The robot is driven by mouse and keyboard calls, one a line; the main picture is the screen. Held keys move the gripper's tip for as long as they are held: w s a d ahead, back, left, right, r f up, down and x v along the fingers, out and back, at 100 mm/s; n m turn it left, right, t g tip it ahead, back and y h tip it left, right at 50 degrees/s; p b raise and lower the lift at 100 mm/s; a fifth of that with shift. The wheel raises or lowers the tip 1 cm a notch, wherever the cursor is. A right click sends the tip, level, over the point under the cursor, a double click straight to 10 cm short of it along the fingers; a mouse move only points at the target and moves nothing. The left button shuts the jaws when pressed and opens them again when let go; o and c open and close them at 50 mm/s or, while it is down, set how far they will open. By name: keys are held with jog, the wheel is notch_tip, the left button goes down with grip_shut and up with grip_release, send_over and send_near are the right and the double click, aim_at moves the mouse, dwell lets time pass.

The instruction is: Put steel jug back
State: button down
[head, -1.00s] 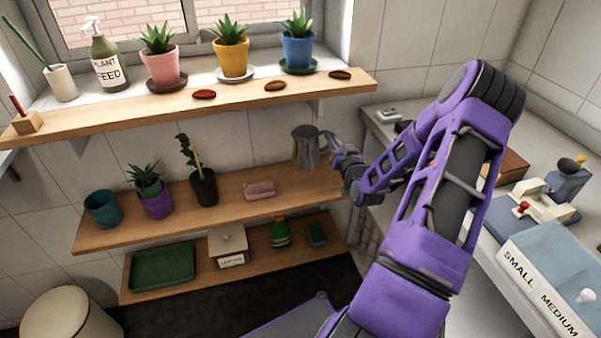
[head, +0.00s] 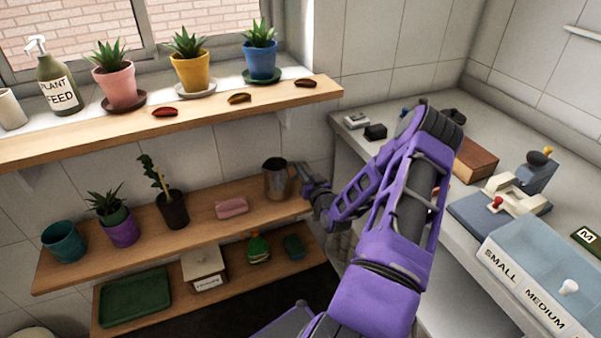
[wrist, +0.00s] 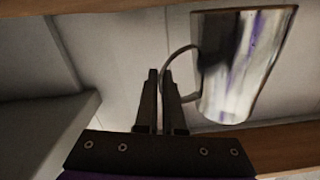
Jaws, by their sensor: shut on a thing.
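The steel jug (head: 276,180) is at the right end of the middle wooden shelf (head: 200,222), upright in the head view. Its base looks to be at the shelf's surface, but I cannot tell whether it touches. My gripper (head: 302,176) is at the jug's right side. In the wrist view the jug (wrist: 240,65) fills the upper right, and its thin curved handle (wrist: 178,55) passes between the fingers of my gripper (wrist: 160,80), which are shut on it.
A pink sponge-like block (head: 231,207) lies left of the jug, with a dark pot (head: 173,209) holding a plant beyond it. The upper shelf (head: 200,125) overhangs behind. The counter (head: 365,150) stands close on the right. The lower shelf holds a green tray (head: 136,298).

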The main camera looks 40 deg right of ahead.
jog(key=shift+f, duration=0.35)
jog(key=shift+f, duration=0.2)
jog(key=c, duration=1)
grip_release()
jog(key=shift+r, duration=0.1)
jog(key=shift+s+r, duration=0.1)
jog(key=v, duration=1.1)
jog(key=shift+s+a, duration=0.15)
jog(key=shift+s, duration=0.25)
